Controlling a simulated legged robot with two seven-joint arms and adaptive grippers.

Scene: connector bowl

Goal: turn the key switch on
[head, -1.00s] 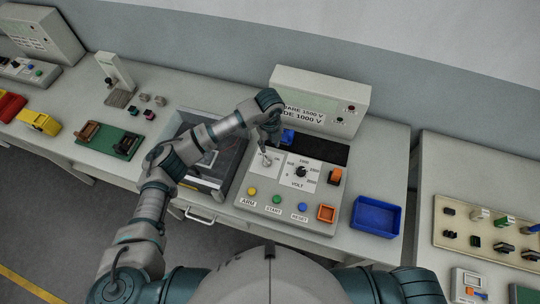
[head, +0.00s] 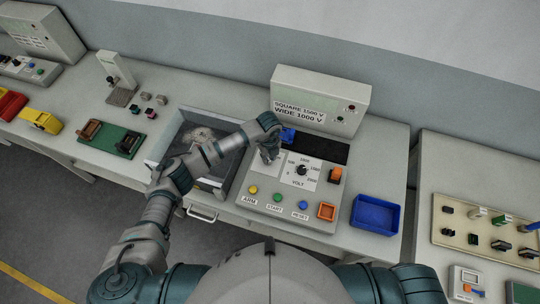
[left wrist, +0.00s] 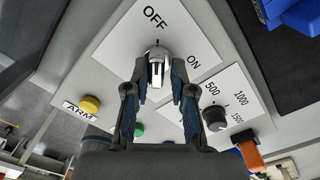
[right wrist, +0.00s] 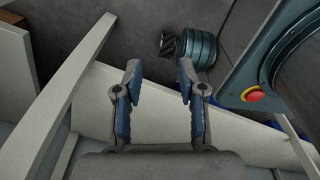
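The key switch (left wrist: 157,58) is a silver round switch with a bar-shaped key on a white plate marked OFF and ON. Its key lines up with the OFF label in the left wrist view. My left gripper (left wrist: 158,75) is open, with one fingertip on each side of the key and small gaps visible. In the head view my left gripper (head: 268,154) reaches down over the switch plate and hides the switch. My right gripper (right wrist: 159,72) is open and empty, away from the panel and outside the head view.
The grey console (head: 290,225) also carries a black VOLT dial (head: 302,171), an orange switch (head: 335,175), and yellow, green and blue buttons along its front. A blue tray (head: 376,216) stands to the right, and a drawer-like grey box (head: 162,150) to the left.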

